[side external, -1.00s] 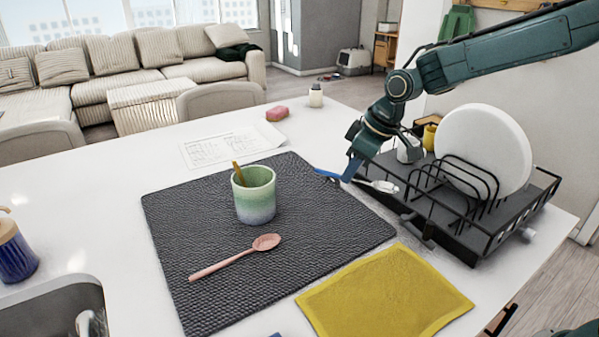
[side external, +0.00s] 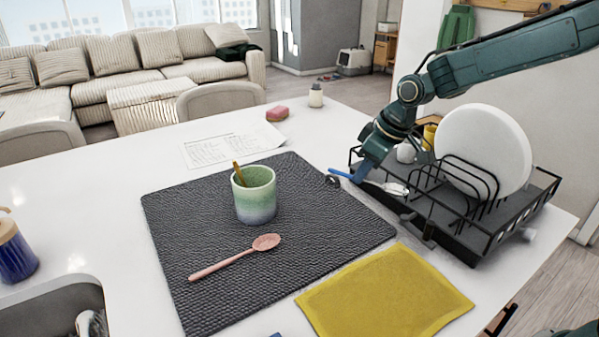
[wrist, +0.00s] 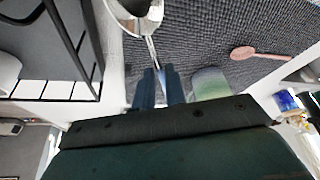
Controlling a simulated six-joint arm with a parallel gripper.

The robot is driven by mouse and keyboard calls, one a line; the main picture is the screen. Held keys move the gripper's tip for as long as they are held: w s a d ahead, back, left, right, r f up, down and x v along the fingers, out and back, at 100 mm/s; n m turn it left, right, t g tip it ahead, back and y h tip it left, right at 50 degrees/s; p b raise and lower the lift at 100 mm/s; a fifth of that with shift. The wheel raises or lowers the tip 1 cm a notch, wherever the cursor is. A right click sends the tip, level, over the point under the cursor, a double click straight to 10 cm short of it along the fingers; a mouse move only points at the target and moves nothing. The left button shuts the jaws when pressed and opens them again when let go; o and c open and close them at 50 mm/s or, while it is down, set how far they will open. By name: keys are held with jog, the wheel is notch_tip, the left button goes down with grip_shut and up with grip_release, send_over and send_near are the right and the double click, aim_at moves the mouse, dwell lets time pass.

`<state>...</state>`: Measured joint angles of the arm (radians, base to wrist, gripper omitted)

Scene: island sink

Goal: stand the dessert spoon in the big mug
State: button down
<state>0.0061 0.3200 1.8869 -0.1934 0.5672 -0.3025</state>
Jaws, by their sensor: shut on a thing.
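My gripper (side external: 362,176) is shut on a spoon with a blue handle (side external: 340,174) and a shiny pale bowl (side external: 396,189). The spoon lies nearly level across the fingers, its bowl toward the dish rack. In the wrist view the fingers (wrist: 160,88) close on the spoon's shaft, and its metal bowl (wrist: 143,8) shows at the top edge. A green-to-blue mug (side external: 255,199) stands upright on the dark mat, left of my gripper, with a yellowish-brown handle (side external: 238,173) sticking out. Part of the mug (wrist: 210,84) shows beside the fingers in the wrist view.
A pink spoon (side external: 228,259) lies on the mat (side external: 320,220). A black dish rack (side external: 490,225) with a large white plate (side external: 485,150) stands close on the right. A yellow cloth (side external: 385,290) lies in front.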

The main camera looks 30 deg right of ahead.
jog(key=a+r+n+g+y, duration=0.1)
jog(key=a+r+n, duration=0.2)
jog(key=a, duration=0.4)
jog(key=a+r+n+y, duration=0.1)
jog(key=a+r+n, duration=0.15)
jog(key=a, duration=0.55)
notch_tip(320, 180, up, 5)
jog(key=n+g, duration=0.3)
jog(key=n, duration=0.5)
send_over(253, 287)
jog(key=d, duration=0.1)
jog(key=shift+d+m+y, duration=0.2)
jog(key=shift+m+y, duration=0.05)
jog(key=shift+y, duration=0.05)
jog(key=shift+f, duration=0.2)
notch_tip(253, 287, down, 20)
jog(key=shift+r, duration=0.15)
jog(key=c, duration=1.5)
grip_release()
jog(key=shift+o, duration=0.2)
